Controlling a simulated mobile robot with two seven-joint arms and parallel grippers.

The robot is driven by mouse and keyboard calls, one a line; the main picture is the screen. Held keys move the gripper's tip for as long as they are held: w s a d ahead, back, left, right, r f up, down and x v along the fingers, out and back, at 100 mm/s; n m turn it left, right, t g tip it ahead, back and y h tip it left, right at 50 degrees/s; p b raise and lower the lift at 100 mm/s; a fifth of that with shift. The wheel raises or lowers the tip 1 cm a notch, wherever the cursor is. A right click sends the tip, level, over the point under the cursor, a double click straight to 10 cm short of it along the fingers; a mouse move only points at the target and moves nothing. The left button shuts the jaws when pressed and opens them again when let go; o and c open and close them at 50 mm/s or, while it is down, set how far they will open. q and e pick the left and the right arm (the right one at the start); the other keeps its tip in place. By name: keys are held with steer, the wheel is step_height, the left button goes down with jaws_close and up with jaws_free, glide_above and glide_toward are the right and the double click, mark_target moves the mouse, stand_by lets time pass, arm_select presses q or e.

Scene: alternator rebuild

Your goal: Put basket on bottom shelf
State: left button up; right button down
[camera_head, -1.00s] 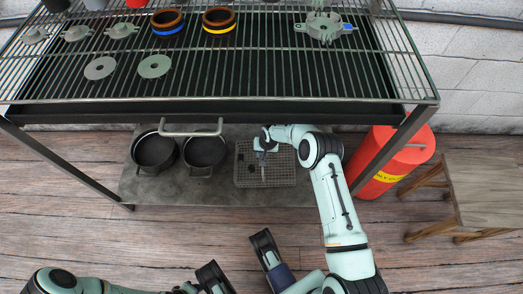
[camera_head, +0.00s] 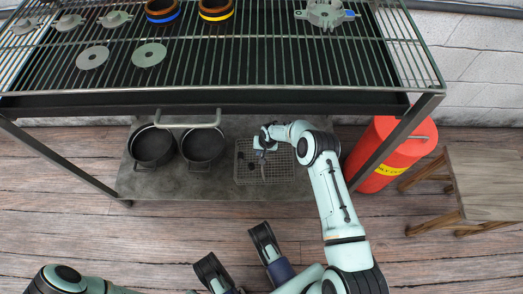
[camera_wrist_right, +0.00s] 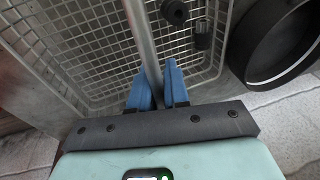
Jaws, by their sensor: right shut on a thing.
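The wire basket (camera_head: 282,176) is over the grey bottom shelf (camera_head: 215,186), to the right of two dark pots. I cannot tell whether its base rests on the shelf. My right gripper (camera_head: 263,141) reaches in under the upper rack to the basket's back part. In the right wrist view my blue fingers (camera_wrist_right: 156,90) are shut on the basket's grey bar handle (camera_wrist_right: 143,35). The wire mesh (camera_wrist_right: 95,60) and small dark parts (camera_wrist_right: 176,12) inside it show beyond. My left arm shows at the lower left, but its gripper is not clearly in view.
Two dark pots (camera_head: 153,146) (camera_head: 203,146) stand left of the basket. The upper rack (camera_head: 230,70) overhangs the shelf. A red cylinder (camera_head: 385,160) and a wooden stool (camera_head: 490,180) stand at right. The shelf's front strip looks clear.

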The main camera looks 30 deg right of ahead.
steer(key=shift+f, duration=0.65)
steer(key=shift+s+f, duration=0.15)
steer(key=shift+f, duration=0.3)
stand_by(0.4)
steer(key=c, duration=1)
jaws_free()
steer(key=shift+f, duration=0.1)
steer(key=shift+c, duration=0.2)
